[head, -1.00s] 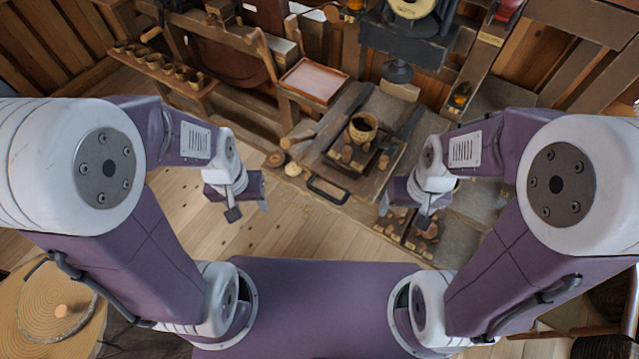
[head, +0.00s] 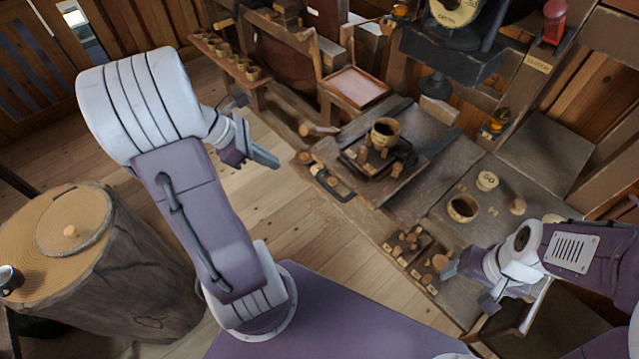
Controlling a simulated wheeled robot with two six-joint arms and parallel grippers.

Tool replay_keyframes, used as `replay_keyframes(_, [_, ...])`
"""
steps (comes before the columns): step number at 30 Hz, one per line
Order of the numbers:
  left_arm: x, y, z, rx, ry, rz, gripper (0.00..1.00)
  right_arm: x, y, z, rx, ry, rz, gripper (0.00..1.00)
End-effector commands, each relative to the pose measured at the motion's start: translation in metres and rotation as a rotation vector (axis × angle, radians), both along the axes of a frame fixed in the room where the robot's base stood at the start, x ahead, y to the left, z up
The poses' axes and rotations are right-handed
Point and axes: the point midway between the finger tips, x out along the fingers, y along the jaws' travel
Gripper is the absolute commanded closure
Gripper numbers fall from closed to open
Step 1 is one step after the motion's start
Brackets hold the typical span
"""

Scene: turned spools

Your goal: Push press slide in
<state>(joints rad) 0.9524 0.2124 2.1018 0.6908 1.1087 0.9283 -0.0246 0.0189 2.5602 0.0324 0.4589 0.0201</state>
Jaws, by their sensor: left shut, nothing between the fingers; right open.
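The press slide (head: 348,166) is a dark tray with a black bar handle (head: 333,186) at its near end. It lies on a wooden board between two dark rails, apart from the press head (head: 450,55) behind it. A wooden cup (head: 385,131) and several small wooden pegs stand on the slide. The press's dark round ram (head: 434,86) hangs beyond the cup. My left gripper (head: 276,162) is shut and empty, left of the slide and apart from its handle. My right gripper (head: 466,286) is open and empty, at lower right near a peg tray.
A small compartment tray (head: 416,258) with wooden pieces lies right of the slide. An open cup (head: 462,208) and a cup marked 50 (head: 487,180) stand on the right bench. A log stump (head: 75,240) is at left. The floor before the slide is clear.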

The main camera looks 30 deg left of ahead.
Motion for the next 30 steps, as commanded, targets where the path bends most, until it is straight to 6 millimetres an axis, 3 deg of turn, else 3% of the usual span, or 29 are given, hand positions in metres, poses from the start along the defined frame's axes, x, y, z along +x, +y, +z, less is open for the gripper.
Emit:
replay_keyframes(8, [0.001,0.000,-0.009,-0.001,0.001,0.014,1.00,0.000,0.000,-0.002,0.000,0.000,0.000,0.25])
replay_keyframes(21, [0.036,-0.041,-0.086,0.000,0.005,0.010,1.00,0.000,0.000,-0.020,0.000,0.000,0.000,0.25])
replay_keyframes(30, [0.060,-0.066,-0.094,0.004,0.002,0.011,1.00,0.000,0.000,-0.017,0.000,0.000,0.000,0.25])
